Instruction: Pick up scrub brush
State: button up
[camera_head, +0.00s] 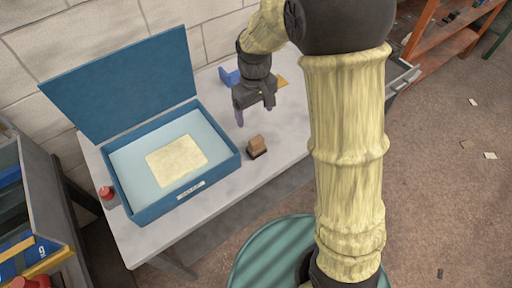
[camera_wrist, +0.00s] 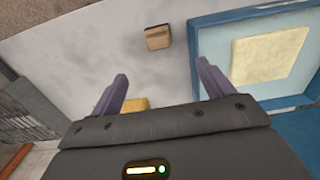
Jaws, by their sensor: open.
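The scrub brush (camera_head: 257,147) is a small tan block with a dark underside. It stands on the grey bench to the right of the blue box. In the wrist view the brush (camera_wrist: 157,38) lies beyond my fingertips, between their lines and apart from them. My gripper (camera_head: 255,115) hangs above the bench, behind the brush in the head view. In the wrist view its two purple fingers (camera_wrist: 162,85) are spread, with nothing between them.
A blue box (camera_head: 228,167) with its lid raised holds a pale yellow pad (camera_head: 177,160). A red object (camera_head: 106,193) stands at its left. Blue and yellow items (camera_head: 231,78) lie behind my gripper. Bare bench (camera_head: 285,130) surrounds the brush's right side.

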aim_at(256, 140)
notch_tip(256, 140, down, 11)
jog(key=shift+s+d+f+p, duration=0.1)
jog(key=shift+f+p, duration=0.1)
jog(key=shift+p, duration=0.25)
jog(key=shift+f, duration=0.4)
jog(key=shift+d+f+p, duration=0.1)
jog(key=shift+f+p, duration=0.45)
jog(key=shift+f, duration=2.05)
jog(key=shift+c, duration=0.4)
jog(key=c, duration=1)
